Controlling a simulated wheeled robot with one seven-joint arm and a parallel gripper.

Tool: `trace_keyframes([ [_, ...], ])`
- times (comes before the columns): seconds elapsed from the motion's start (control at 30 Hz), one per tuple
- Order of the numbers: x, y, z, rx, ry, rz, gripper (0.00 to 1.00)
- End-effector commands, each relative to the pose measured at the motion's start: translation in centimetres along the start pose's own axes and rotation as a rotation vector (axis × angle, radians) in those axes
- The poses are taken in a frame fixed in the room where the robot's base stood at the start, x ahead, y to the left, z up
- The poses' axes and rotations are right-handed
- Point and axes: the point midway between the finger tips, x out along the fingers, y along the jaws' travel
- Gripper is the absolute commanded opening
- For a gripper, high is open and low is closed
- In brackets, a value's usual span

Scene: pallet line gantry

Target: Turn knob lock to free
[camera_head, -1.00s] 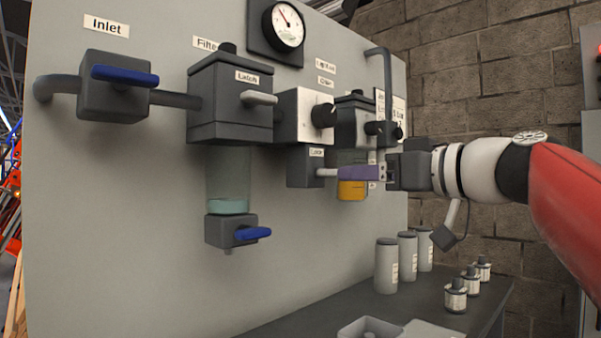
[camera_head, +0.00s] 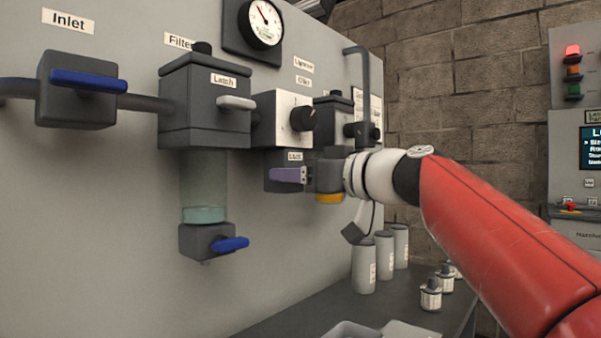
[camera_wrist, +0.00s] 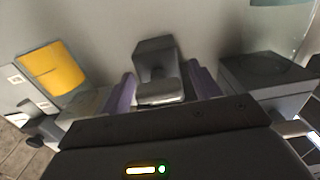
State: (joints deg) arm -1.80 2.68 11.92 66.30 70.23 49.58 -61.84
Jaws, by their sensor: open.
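The lock block (camera_head: 270,184), a dark grey box labelled "Lock", is mounted on the panel below the white regulator box with a black knob (camera_head: 303,118). My gripper (camera_head: 288,174) is at the front of the block, and its purple finger covers the lock lever in the head view. In the wrist view the lock lever (camera_wrist: 160,91), a pale grey handle on its dark block, sits between the purple fingers of my gripper (camera_wrist: 163,88). The gripper is open, with a gap visible on both sides of the lever.
The filter housing (camera_head: 205,110) with a pale latch handle (camera_head: 236,103) is left of the lock. The lubricator bowl (camera_head: 330,198), with amber liquid, is close behind my gripper on the right. The inlet valve (camera_head: 75,95) is far left. Grey canisters (camera_head: 364,265) stand on the bench below.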

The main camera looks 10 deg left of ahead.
Motion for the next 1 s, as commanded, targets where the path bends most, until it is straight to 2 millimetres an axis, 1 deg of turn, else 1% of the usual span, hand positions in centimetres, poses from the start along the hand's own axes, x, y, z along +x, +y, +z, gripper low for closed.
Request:
trace_keyframes([
  [0.07, -0.01, 0.01, 0.02, 0.000, 0.000, 0.000, 0.62],
  [0.17, -0.02, 0.01, 0.02, 0.000, 0.000, 0.000, 0.50],
  [0.4, -0.04, 0.02, 0.01, 0.001, 0.000, 0.000, 0.19],
  [0.43, -0.04, 0.01, 0.01, 0.001, 0.000, 0.000, 0.17],
  [0.73, -0.04, 0.05, 0.03, 0.043, 0.000, 0.000, 0.17],
  [0.87, -0.03, 0.09, 0.04, 0.107, 0.000, -0.001, 0.17],
  [1.0, -0.03, 0.15, 0.02, 0.210, 0.001, -0.001, 0.17],
])
